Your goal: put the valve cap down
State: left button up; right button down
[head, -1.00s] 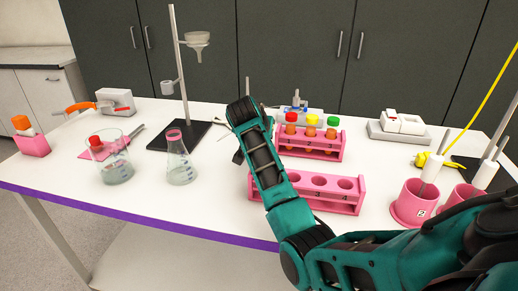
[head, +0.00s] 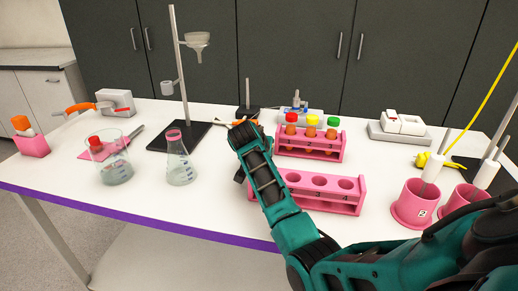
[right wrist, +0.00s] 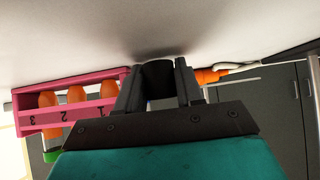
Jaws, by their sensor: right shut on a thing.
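My right gripper (right wrist: 158,85) is shut on a dark, round cap-like piece (right wrist: 158,72), which I take to be the valve cap. In the right wrist view the piece sits between both fingers, close to the white tabletop. I cannot tell whether it touches the table. In the head view my right wrist bends down left of the pink racks, and only a dark bit of the gripper (head: 239,175) shows beside the arm. The cap is hidden there. My left gripper is not in view.
A rack of colour-capped tubes (head: 311,153) and a rack with empty holes (head: 325,207) stand right of the gripper. A flask (head: 179,168), a beaker (head: 114,170) and a funnel stand (head: 170,143) are left. White table (head: 215,212) is clear between flask and empty rack.

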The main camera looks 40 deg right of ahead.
jog(key=shift+s+f, duration=0.1)
jog(key=shift+f, duration=0.2)
jog(key=c, duration=1.1)
grip_release()
jog(key=shift+a+f, duration=0.1)
jog(key=o, duration=0.4)
jog(key=shift+f, duration=0.2)
jog(key=shift+r, duration=0.2)
jog(key=v, duration=0.4)
jog(key=p+v, duration=0.1)
jog(key=v, duration=0.3)
jog(key=r+v, duration=0.1)
jog(key=v, duration=0.3)
jog(key=shift+r, duration=0.15)
